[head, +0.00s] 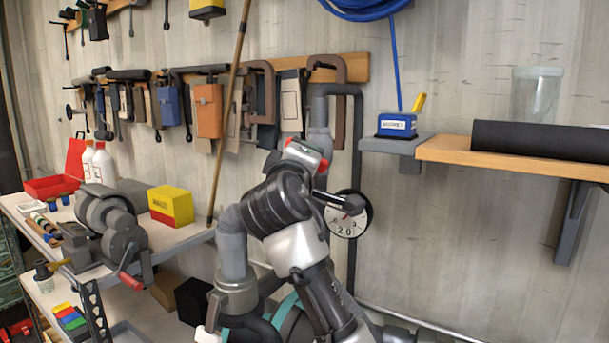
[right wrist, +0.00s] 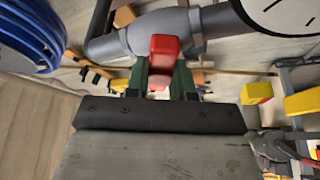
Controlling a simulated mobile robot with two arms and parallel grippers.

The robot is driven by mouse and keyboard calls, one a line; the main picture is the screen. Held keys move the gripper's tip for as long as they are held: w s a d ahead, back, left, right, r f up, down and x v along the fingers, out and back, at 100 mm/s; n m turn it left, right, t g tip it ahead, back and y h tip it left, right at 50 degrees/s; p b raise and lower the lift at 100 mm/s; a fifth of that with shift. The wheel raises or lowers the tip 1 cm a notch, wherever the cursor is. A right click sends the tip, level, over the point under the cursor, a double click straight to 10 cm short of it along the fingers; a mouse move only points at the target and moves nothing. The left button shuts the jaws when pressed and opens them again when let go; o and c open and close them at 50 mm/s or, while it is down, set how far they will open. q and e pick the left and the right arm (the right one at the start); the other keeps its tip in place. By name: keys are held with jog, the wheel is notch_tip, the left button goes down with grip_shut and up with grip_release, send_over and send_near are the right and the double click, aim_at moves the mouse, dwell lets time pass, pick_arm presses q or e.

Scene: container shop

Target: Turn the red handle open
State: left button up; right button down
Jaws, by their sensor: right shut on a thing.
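The red handle (right wrist: 165,46) sits on a grey pipe (right wrist: 160,30), in front of the wall. In the right wrist view the two dark green fingers of my right gripper (right wrist: 160,72) are on either side of it, shut on it. In the head view my right arm rises in front of the pipe (head: 319,112) and covers much of it. Some red shows at the arm's upper end, but I cannot tell there which part is handle. The handle's far side is hidden. My left gripper is not clearly seen in either view.
A round dial gauge (head: 349,214) is close beside the arm. A wooden shelf (head: 520,157) is on the right wall. A workbench with a grinder (head: 106,220) and a yellow-red box (head: 171,205) is at left. Tools hang on the wall, and a blue hose (head: 362,8) hangs above.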

jog(key=shift+f+m+b, duration=0.25)
jog(key=shift+m+b, duration=0.6)
jog(key=shift+m, duration=0.15)
jog(key=c, duration=1.3)
grip_release()
jog(key=o, duration=0.3)
jog(key=shift+a+r, duration=0.1)
jog(key=shift+r, duration=0.05)
jog(key=shift+o, duration=0.2)
